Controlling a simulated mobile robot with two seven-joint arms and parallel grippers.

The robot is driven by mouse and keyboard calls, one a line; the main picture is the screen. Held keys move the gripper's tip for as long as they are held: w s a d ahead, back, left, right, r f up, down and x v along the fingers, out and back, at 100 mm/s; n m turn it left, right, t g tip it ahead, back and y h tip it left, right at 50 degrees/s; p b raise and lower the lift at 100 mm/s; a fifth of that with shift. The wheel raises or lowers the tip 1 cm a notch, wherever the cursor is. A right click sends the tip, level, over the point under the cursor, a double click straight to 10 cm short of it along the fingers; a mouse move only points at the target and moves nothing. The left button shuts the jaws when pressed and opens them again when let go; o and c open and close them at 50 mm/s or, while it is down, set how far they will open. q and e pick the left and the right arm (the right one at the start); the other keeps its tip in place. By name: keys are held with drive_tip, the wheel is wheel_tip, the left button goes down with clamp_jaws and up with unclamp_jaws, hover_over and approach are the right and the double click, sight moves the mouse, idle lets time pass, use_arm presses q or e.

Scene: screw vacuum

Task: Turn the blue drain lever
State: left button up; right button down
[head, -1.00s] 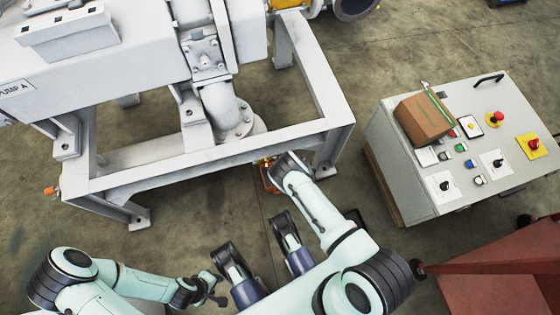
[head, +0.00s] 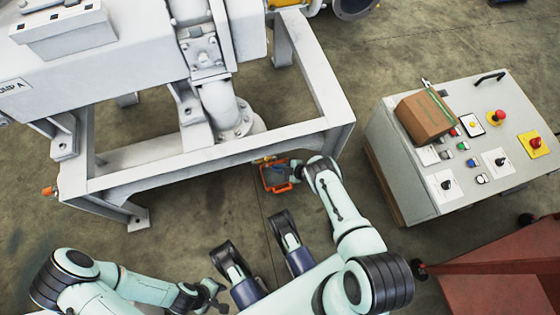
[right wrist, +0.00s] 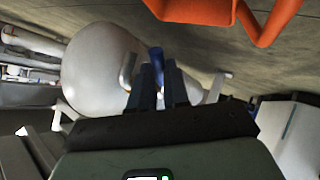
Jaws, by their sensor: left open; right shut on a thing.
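The blue lever (right wrist: 156,54) shows in the right wrist view as a short blue bar at the tips of my right gripper (right wrist: 160,73). The gripper's dark fingers are close together and shut on it. A large rounded pale body (right wrist: 98,68) lies behind and left of the fingers. In the head view the right hand is hidden at the end of my right arm, by the frame's lower right corner, and I cannot make out the lever there. My left gripper (head: 212,292) is open and empty at the bottom, away from the pump.
An orange container (head: 278,186) is on the floor below the frame's front beam; its orange edge (right wrist: 195,8) tops the right wrist view. The grey pump frame (head: 225,152) bounds my reach. A control console (head: 440,195) with a cardboard box (head: 424,118) stands right.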

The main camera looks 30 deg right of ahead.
drive_tip(key=shift+w+a+f+m+t+y, duration=0.15)
drive_tip(key=shift+f+m+t+y, duration=0.2)
drive_tip(key=shift+y, duration=0.35)
drive_tip(key=c, duration=1.1)
unclamp_jaws()
use_arm(q)
drive_tip(key=w+d+r+t+p, duration=0.1)
drive_tip(key=w+r+t+p, duration=0.2)
drive_tip(key=w, duration=0.7)
wheel_tip(320, 180, up, 4)
drive_tip(key=shift+d+f+m+t+p, duration=0.15)
drive_tip(key=shift+m+t+p, duration=0.2)
drive_tip(key=shift+p, duration=0.8)
use_arm(e)
drive_tip(key=v, duration=1.3)
drive_tip(key=shift+s, duration=0.2)
use_arm(q)
drive_tip(key=shift+w, duration=0.1)
